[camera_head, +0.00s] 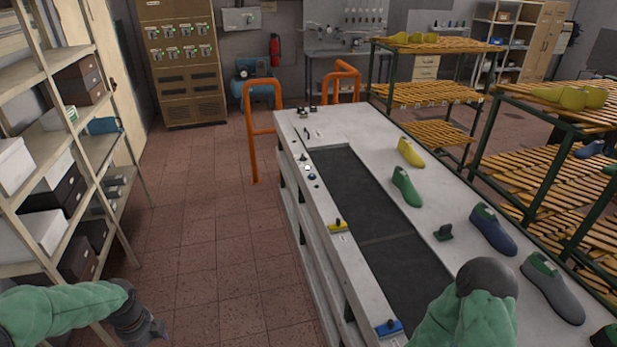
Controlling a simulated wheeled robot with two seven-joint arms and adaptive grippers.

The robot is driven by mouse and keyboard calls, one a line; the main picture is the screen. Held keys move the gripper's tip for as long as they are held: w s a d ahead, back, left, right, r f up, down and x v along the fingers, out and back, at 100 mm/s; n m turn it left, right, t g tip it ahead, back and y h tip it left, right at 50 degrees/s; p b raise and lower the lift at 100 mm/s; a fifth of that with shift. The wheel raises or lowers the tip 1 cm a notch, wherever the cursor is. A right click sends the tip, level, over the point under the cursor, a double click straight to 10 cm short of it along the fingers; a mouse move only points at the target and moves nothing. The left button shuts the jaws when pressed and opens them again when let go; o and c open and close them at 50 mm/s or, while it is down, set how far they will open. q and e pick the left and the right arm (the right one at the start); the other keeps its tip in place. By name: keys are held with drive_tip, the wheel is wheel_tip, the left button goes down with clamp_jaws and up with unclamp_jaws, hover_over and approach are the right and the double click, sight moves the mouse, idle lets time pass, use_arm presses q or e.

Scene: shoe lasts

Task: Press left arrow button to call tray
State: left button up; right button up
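On the left rim of the long grey table (283,180) is a small group of controls: a dark one (303,157), a white one (307,168) and a blue one (312,177). They are too small to show any arrow marking. A dark belt or recessed track (365,195) runs along the table beside them; I cannot make out a tray on it. My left gripper (156,333) is low at the lower left, over the floor and well away from the table; its finger opening is unclear. My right arm covers the table's near right part, and its gripper is not visible.
Yellow (410,152), green (406,186), blue (493,230) and grey (551,287) lasts lie on the table's right side. A yellow-based fixture (338,226) and a blue-based one (389,328) sit on the left rim. Orange rails (252,130) stand behind. Shelves (75,110) stand left; the floor between is clear.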

idle(0.4)
clamp_jaws()
idle(1.1)
